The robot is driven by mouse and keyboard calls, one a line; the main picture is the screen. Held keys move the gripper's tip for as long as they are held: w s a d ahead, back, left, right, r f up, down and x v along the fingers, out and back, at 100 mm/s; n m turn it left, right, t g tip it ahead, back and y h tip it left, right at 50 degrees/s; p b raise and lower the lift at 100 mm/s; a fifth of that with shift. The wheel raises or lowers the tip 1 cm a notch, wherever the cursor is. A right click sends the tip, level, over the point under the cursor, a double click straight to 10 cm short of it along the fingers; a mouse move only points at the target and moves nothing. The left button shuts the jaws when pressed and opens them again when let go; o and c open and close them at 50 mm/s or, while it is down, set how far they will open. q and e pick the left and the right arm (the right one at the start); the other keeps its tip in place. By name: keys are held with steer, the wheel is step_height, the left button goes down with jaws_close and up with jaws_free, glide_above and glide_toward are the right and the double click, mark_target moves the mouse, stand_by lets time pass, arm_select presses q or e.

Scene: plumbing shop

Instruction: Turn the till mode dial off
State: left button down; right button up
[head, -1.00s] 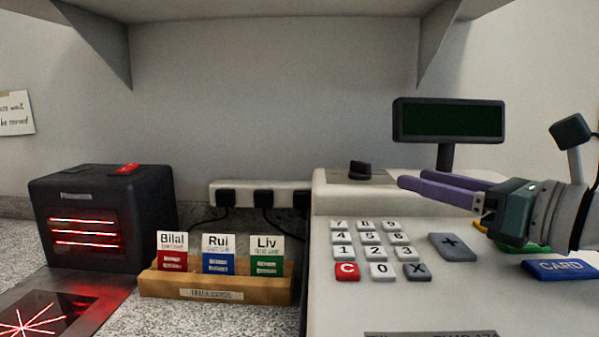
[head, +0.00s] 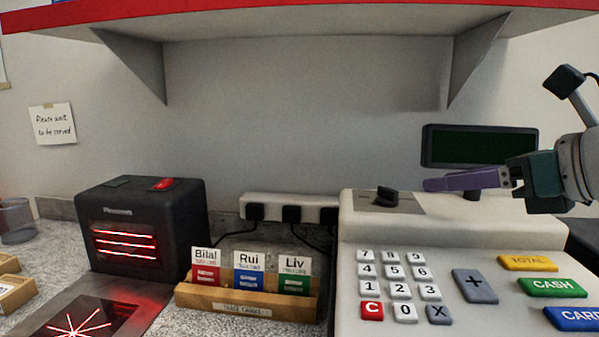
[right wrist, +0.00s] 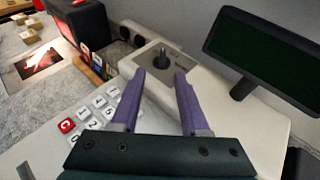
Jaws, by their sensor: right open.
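The till (head: 450,228) is a cream cash register on the right of the head view. Its mode dial (head: 384,196) is a small black knob on a grey plate (head: 405,207) on the till's upper ledge. In the right wrist view the dial (right wrist: 161,60) stands just beyond the fingertips. My right gripper (head: 428,185) has purple fingers and is right of the dial in the head view, pointing left toward it. In the right wrist view the gripper (right wrist: 164,78) is open and empty, apart from the dial. My left gripper is not in view.
The till's display (head: 478,146) stands behind my right gripper on a post. Number keys (head: 398,288) and coloured keys lie in front. Left are a card holder (head: 250,304), a power strip (head: 290,207) and a black scanner box (head: 140,228). A shelf (head: 300,20) hangs above.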

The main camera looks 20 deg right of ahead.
mark_target(394, 190)
steer(key=x, duration=0.9)
steer(key=shift+w+d+f, duration=0.3)
steer(key=shift+f, duration=0.05)
jaws_close()
